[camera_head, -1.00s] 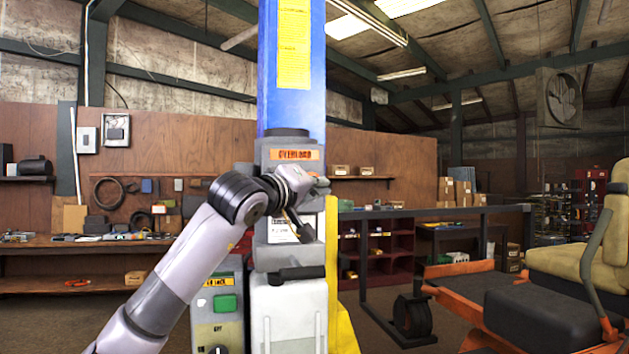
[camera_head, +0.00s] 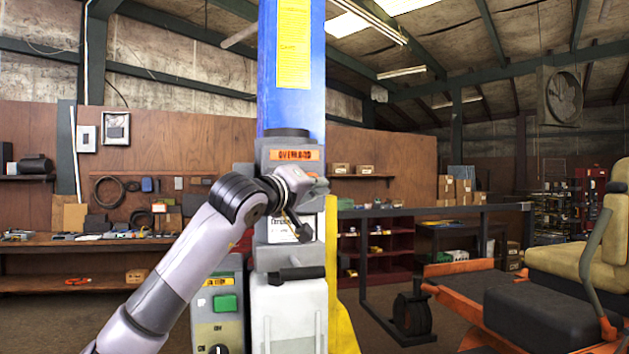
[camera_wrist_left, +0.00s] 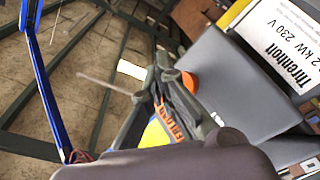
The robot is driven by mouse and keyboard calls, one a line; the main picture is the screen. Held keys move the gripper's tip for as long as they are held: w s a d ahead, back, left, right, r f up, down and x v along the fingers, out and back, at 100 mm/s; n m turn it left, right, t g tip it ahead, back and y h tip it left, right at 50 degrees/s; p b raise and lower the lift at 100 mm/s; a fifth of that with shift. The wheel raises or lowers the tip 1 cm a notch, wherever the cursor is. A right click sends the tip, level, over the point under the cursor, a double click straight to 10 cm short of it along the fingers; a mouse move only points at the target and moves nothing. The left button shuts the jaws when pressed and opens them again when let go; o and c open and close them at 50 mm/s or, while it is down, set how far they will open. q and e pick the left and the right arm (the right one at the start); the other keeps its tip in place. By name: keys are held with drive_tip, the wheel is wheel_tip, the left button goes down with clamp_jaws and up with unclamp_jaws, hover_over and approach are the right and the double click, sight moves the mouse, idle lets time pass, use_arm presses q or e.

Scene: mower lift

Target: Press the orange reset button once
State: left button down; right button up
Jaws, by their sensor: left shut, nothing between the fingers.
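The orange reset button (camera_wrist_left: 190,82) shows in the left wrist view as a small round orange cap by the edge of the grey motor housing (camera_wrist_left: 235,75). My left gripper (camera_wrist_left: 166,74) is shut and empty, its fingertips close to the button; I cannot tell whether they touch it. In the head view my left gripper (camera_head: 316,184) is in front of the grey unit on the blue lift post (camera_head: 291,100), below the orange OVERLOAD label (camera_head: 295,155). The button is not visible there. The right gripper is not in view.
A control box with a green button (camera_head: 225,303) stands below my left arm. A yellow part (camera_head: 345,325) is beside the grey unit. An orange mower with a tan seat (camera_head: 575,255) stands at the right. A workbench (camera_head: 60,243) runs along the left wall.

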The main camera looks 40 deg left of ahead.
use_arm(q)
drive_tip(key=shift+w+a, duration=0.1)
drive_tip(key=shift+a, duration=0.05)
idle(0.5)
drive_tip(key=shift+s+d, duration=0.65)
drive_tip(key=shift+d, duration=0.1)
drive_tip(key=s+d+b, duration=0.1)
drive_tip(key=s+d, duration=0.2)
drive_tip(key=shift+s+d, duration=0.1)
drive_tip(key=shift+d, duration=0.3)
drive_tip(key=shift+f, duration=0.1)
idle(0.5)
